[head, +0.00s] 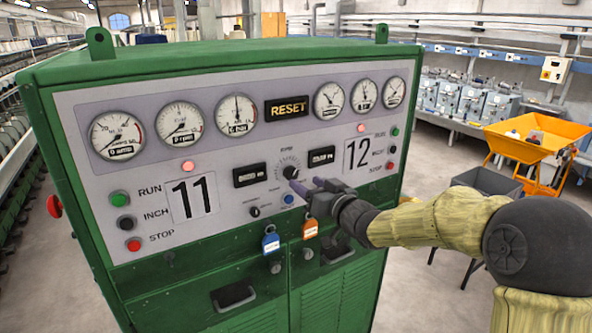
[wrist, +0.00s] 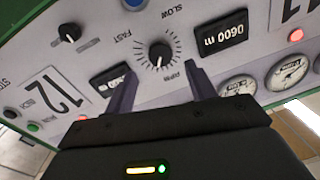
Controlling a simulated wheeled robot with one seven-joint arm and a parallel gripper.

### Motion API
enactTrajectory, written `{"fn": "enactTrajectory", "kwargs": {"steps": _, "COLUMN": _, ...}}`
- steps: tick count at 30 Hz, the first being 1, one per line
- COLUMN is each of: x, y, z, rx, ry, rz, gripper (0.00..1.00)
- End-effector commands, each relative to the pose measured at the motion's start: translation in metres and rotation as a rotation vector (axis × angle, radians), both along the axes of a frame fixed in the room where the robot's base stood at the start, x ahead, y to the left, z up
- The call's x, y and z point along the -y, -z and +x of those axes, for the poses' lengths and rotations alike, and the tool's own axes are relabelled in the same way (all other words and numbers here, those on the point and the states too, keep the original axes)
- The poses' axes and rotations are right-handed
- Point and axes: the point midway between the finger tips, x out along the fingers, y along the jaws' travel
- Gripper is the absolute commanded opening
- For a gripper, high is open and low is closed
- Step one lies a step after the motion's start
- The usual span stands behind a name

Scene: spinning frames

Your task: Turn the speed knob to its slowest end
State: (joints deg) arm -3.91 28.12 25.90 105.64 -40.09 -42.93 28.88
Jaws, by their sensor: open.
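In the wrist view the knob (wrist: 160,53) stands inside a ring of tick marks, with SLOW and FAST lettered near the ring. Its exact pointer setting is hard to read. My gripper (head: 306,184) is at the panel, just below and right of the knob in the head view. In the wrist view my gripper (wrist: 159,69) is open, its two fingers apart on either side of the knob's line. Contact with the knob is not visible.
A smaller black knob (head: 254,211) and a blue button (head: 289,199) sit below the dial. Digital displays (head: 249,175) flank it. Blue (head: 271,242) and orange (head: 310,228) tags hang below the panel. Red STOP buttons (head: 134,244) are at the sides.

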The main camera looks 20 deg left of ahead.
Motion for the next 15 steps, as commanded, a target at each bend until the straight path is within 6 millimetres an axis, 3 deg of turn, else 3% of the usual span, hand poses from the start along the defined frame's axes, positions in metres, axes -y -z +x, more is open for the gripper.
{"fn": "enactTrajectory", "kwargs": {"steps": 7, "x": -0.033, "y": -0.003, "z": 0.023, "rx": 0.0, "ry": -0.003, "rz": 0.0, "gripper": 0.56}}
{"fn": "enactTrajectory", "kwargs": {"steps": 15, "x": -0.048, "y": -0.001, "z": 0.035, "rx": 0.001, "ry": 0.0, "rz": -0.001, "gripper": 0.56}}
